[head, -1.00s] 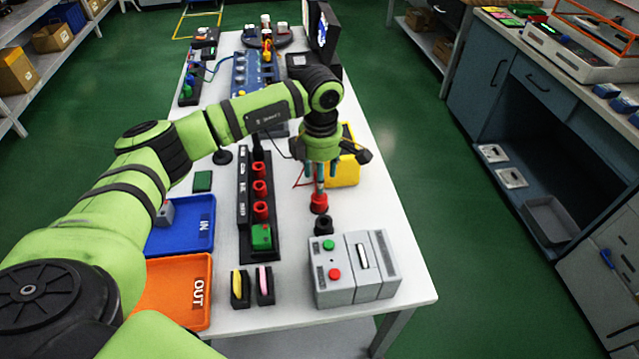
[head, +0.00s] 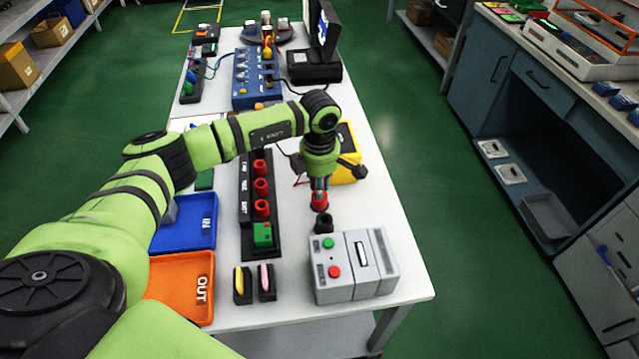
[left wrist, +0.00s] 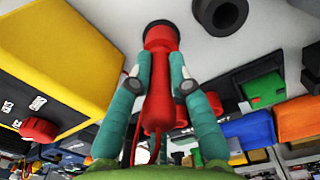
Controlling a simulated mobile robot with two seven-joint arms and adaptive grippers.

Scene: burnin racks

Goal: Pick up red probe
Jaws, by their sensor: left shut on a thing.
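The red probe (left wrist: 160,95) stands between the teal fingers of my left gripper (left wrist: 160,78) in the left wrist view. The fingers are shut on its body. Its far end meets a dark round rim (left wrist: 158,25) at the table; I cannot tell whether it is seated there or lifted. In the head view my left gripper (head: 320,185) points down, with the red probe's lower part (head: 320,203) showing below the fingers. A black round holder (head: 323,222) stands just in front of it, and its open hole shows in the wrist view (left wrist: 207,18). My right gripper is out of view.
A yellow box (head: 347,150) stands close behind the gripper. A grey box with green and red buttons (head: 350,268) is in front. A black rack with red sockets (head: 246,200) stands to the left, beside blue (head: 185,237) and orange trays (head: 180,290). The table's right edge is clear.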

